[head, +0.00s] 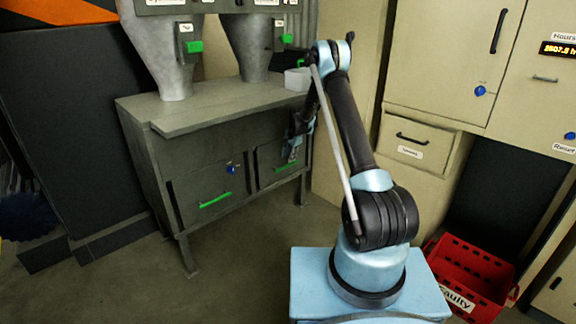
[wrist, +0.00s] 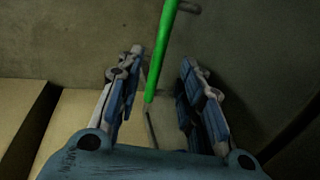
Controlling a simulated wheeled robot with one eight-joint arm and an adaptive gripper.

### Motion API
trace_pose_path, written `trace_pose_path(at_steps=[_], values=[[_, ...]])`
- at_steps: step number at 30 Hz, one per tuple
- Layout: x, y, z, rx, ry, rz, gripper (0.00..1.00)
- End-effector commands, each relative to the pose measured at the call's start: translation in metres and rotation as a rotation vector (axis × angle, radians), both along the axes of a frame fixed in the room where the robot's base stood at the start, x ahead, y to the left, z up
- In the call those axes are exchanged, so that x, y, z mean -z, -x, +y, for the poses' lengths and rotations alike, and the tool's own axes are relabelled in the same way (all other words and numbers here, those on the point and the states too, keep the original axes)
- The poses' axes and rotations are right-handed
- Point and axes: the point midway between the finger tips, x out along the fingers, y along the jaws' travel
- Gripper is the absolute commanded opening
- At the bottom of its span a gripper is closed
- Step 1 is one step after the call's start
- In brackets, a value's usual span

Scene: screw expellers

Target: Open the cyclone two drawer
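A grey cabinet (head: 140,125) under two funnel-shaped cyclones has two drawers with green bar handles. The left drawer has a green handle (head: 215,201) and looks shut. The right drawer's green handle (head: 287,167) is partly hidden by my gripper (head: 297,150), which is at that drawer's front. In the wrist view, my gripper (wrist: 160,62) is open, with its two fingers apart. A green handle (wrist: 158,60) runs lengthwise between and beyond the fingertips, with a gap on each side. I cannot tell which drawer is labelled cyclone two.
A pale cup (head: 297,79) stands on the cabinet's right end. A red crate (head: 472,278) labelled faulty is on the floor at right, below a beige cabinet (head: 440,60). Floor before the grey cabinet is clear.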

Motion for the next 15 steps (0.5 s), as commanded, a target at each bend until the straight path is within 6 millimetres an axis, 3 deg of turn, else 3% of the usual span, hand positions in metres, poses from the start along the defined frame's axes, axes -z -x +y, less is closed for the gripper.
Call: trace_pose_path(at_steps=[9, 15], values=[[0.041, -0.009, 0.002, 0.004, 0.001, -0.001, 0.34], [0.056, -0.011, 0.005, 0.004, 0.001, -0.001, 0.34]])
